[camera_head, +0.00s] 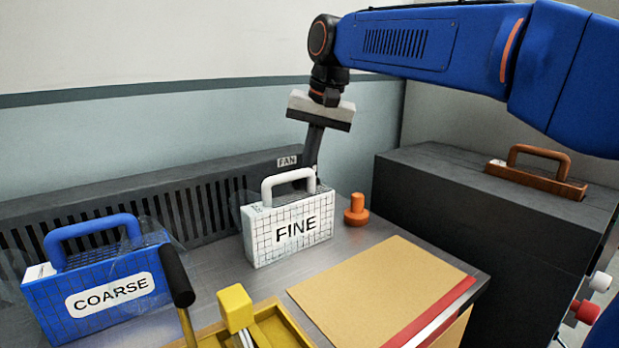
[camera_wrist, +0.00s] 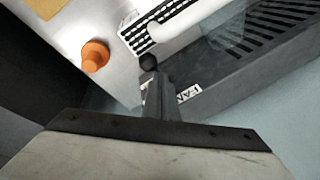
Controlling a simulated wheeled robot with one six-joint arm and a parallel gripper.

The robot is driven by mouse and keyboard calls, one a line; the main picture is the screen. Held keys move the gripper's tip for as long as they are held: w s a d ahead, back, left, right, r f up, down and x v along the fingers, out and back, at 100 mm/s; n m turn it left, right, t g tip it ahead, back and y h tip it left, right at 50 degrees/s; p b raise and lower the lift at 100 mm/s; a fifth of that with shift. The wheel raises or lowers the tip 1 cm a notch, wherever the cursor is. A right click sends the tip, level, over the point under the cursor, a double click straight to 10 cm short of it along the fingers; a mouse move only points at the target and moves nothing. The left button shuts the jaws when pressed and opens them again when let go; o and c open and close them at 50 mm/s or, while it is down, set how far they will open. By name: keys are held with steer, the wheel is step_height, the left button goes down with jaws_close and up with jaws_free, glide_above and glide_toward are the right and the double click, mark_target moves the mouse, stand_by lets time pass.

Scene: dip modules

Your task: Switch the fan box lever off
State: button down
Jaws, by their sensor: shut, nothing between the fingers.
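The fan box (camera_head: 120,203) is a long dark grey slotted box along the wall, with a FAN label (camera_head: 288,161) near its right end. In the wrist view, the box (camera_wrist: 235,80) runs along the right side. A round black knob (camera_wrist: 149,61), which looks like the lever's end, shows right at my fingertips; I cannot tell whether it touches them. My gripper (camera_head: 309,172) points down, shut and empty, at the box's right end behind the FINE module. In the head view the lever cannot be made out, and its position is unclear.
The white FINE module (camera_head: 262,247) stands in front of my gripper, its handle close by. An orange knob (camera_head: 356,211) stands just right. The blue COARSE module (camera_head: 65,302) is at left. A tan board (camera_head: 365,290) lies in front. A dark cabinet (camera_head: 450,215) stands at right.

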mark_target(317, 178)
steer(key=shift+s+d+f, duration=0.25)
steer(key=shift+s+f, duration=0.1)
steer(key=shift+f, duration=0.45)
steer(key=shift+s+d+f, duration=0.25)
steer(key=shift+s+f, duration=0.15)
steer(key=shift+f, duration=0.35)
steer(key=shift+s+d+f, duration=0.25)
steer(key=shift+s+f, duration=0.1)
steer(key=shift+f, duration=0.45)
stand_by(3.4)
steer(key=shift+w+r, duration=0.1)
steer(key=shift+w+a+r, duration=0.35)
steer(key=shift+w+r, duration=0.1)
steer(key=shift+r, duration=0.5)
steer(key=shift+w+a+r, duration=0.3)
steer(key=shift+w+r, duration=0.15)
steer(key=shift+r, duration=0.5)
steer(key=shift+w+a+r, duration=0.35)
steer(key=shift+w+r, duration=0.1)
steer(key=shift+r, duration=0.5)
